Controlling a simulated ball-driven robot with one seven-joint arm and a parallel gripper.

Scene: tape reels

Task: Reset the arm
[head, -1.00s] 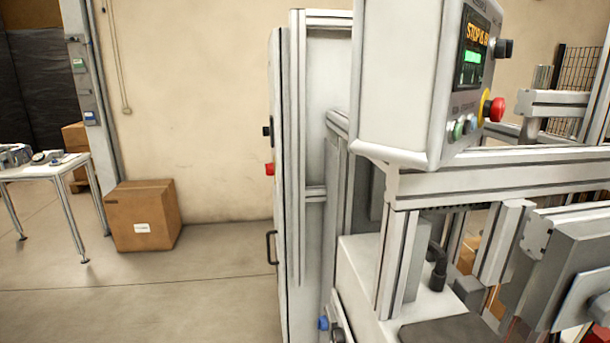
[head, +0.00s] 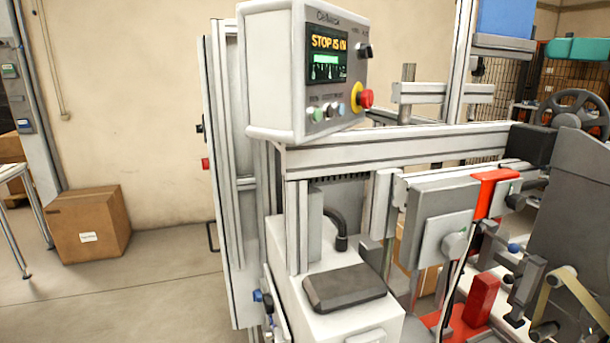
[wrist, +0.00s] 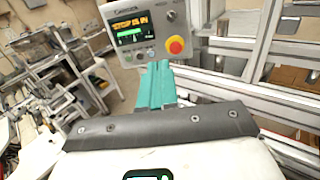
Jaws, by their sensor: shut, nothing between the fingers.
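My gripper (wrist: 158,72) shows in the wrist view as teal fingers pressed together with nothing between them, beyond a dark bolted band and my pale wrist housing. It points toward the control box (wrist: 143,32), whose screen reads "STOP IS IN". A red stop button on a yellow ring sits at its right side. The control box (head: 290,75) also shows in the head view, on top of the machine frame. How far the fingers are from the box is hard to tell.
The machine's aluminium rails (head: 390,145) run right from the box. A dark pad (head: 343,288) lies on a white housing below. Red parts (head: 482,300) and a handwheel (head: 578,108) are at the right. A cardboard box (head: 90,225) stands by the wall; floor before it is clear.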

